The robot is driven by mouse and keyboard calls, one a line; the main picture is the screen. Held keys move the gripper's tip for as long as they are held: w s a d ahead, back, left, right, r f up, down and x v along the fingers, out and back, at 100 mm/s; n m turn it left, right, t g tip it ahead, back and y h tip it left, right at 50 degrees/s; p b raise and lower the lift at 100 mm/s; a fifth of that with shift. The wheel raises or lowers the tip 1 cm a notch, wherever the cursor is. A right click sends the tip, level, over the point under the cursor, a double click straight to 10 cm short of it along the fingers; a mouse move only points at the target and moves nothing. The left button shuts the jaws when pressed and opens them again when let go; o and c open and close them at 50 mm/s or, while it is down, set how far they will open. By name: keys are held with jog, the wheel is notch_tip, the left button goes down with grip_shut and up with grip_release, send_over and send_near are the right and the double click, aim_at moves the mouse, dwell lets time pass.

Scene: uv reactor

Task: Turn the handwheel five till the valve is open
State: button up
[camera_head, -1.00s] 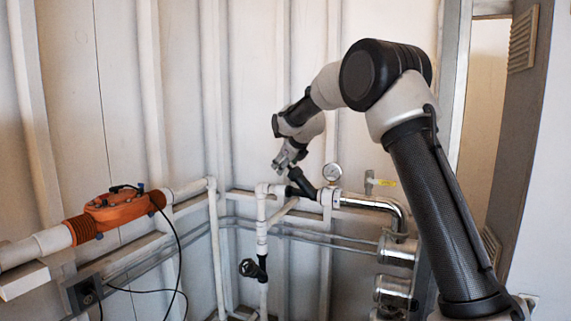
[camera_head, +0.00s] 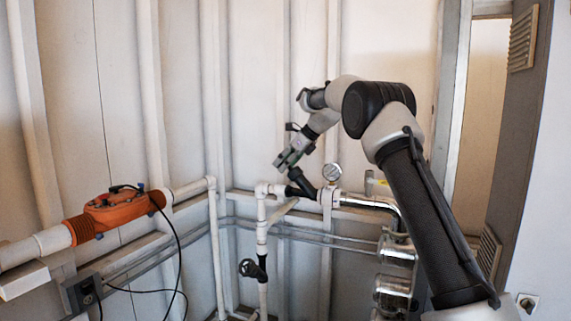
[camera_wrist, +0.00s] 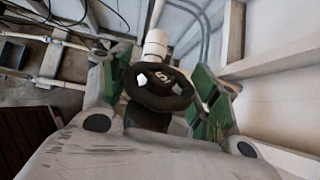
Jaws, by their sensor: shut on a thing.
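A black handwheel (camera_wrist: 158,98) with a pale mark on its hub, which looks like a 5, fills the middle of the wrist view. My gripper (camera_wrist: 160,78) has its green-padded fingers on either side of the wheel's rim, shut on it. In the head view my gripper (camera_head: 284,162) is at the upper end of a tilted black valve body (camera_head: 301,183) on the white pipework. The handwheel itself is mostly hidden there by the fingers. How far the valve is open cannot be told.
A pressure gauge (camera_head: 331,172) stands just right of the valve. A second black handwheel (camera_head: 248,268) sits lower on the vertical pipe. An orange unit (camera_head: 115,212) with a loose black cable is at left. Chrome pipe (camera_head: 375,202) runs at right.

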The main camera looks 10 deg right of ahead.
jog(key=shift+w+n+g+y, duration=0.1)
jog(key=shift+n+g+y, duration=0.7)
jog(key=shift+g, duration=0.6)
jog(key=shift+g+y, duration=0.3)
jog(key=shift+g, duration=0.2)
jog(key=o, duration=0.8)
jog(key=shift+d+r, duration=0.35)
jog(key=shift+r, duration=0.05)
jog(key=d, duration=0.4)
jog(key=s+d, duration=0.1)
jog(key=d, duration=0.3)
jog(key=s+d, duration=0.1)
jog(key=d, duration=0.3)
jog(key=shift+s, duration=0.2)
